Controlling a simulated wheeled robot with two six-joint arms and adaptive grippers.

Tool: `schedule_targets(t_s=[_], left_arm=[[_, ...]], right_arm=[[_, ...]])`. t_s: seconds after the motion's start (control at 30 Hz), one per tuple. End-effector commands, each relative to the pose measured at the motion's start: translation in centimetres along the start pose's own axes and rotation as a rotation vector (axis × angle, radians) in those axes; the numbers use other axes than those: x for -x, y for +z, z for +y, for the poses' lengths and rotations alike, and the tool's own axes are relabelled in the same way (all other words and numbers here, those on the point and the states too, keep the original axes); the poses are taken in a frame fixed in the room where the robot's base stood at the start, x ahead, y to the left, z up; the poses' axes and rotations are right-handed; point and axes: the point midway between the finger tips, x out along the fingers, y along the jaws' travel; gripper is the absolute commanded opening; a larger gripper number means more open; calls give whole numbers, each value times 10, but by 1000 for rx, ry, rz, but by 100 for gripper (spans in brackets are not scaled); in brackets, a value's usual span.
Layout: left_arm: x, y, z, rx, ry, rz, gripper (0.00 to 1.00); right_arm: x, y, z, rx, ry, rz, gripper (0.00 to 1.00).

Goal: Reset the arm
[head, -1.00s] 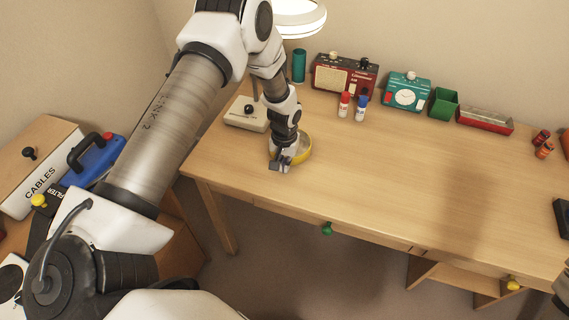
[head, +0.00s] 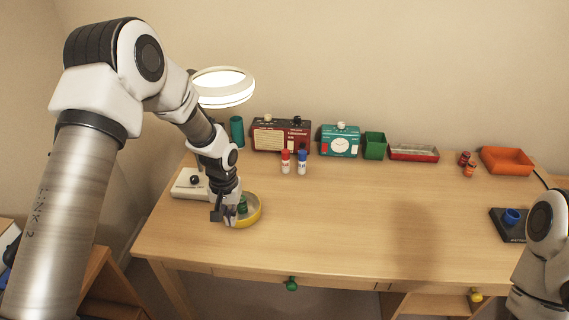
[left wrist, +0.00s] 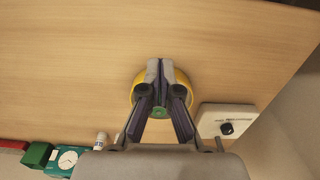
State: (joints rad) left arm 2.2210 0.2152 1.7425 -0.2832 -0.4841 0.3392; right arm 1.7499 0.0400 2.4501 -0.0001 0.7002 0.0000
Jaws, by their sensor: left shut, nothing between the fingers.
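My left gripper (head: 222,213) is shut and empty, pointing down at the left side of a yellow round dish (head: 257,215) on the desk. In the left wrist view its fingertips (left wrist: 160,70) meet in front of the same dish (left wrist: 136,88), hiding much of it. A small green thing (head: 242,205) shows in the dish beside the fingers. It also shows behind the fingers in the left wrist view (left wrist: 160,113). Whether the fingers touch the dish is unclear. My right arm shows at the lower right edge, its gripper out of view.
The lamp base (head: 190,183) stands close left of the dish, with its lit ring (head: 223,88) above. Red and blue bottles (head: 286,163), a red radio (head: 280,136) and a teal clock (head: 340,141) stand behind. The desk's middle (head: 360,220) is clear.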

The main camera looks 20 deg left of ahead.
Motion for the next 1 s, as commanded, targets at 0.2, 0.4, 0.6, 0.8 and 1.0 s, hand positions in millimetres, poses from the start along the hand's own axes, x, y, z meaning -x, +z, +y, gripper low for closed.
schedule_targets(t_s=[0.2, 0.4, 0.6, 0.8, 1.0], left_arm=[[-32, 20, -2, -11, -25, -66, 0], [-121, 153, -4, -51, -75, -326, 0], [-168, 317, -7, -114, -27, -355, 0], [-156, 309, -8, -185, 0, -73, 0], [-157, 293, -4, -223, 7, 1, 0]], right_arm=[[0, 0, 0, 0, 0, 0, 0], [0, 0, 0, 0, 0, 0, 0], [1, 0, 0, 0, 0, 0, 0], [0, 0, 0, 0, 0, 0, 0], [0, 0, 0, 0, 0, 0, 0]])
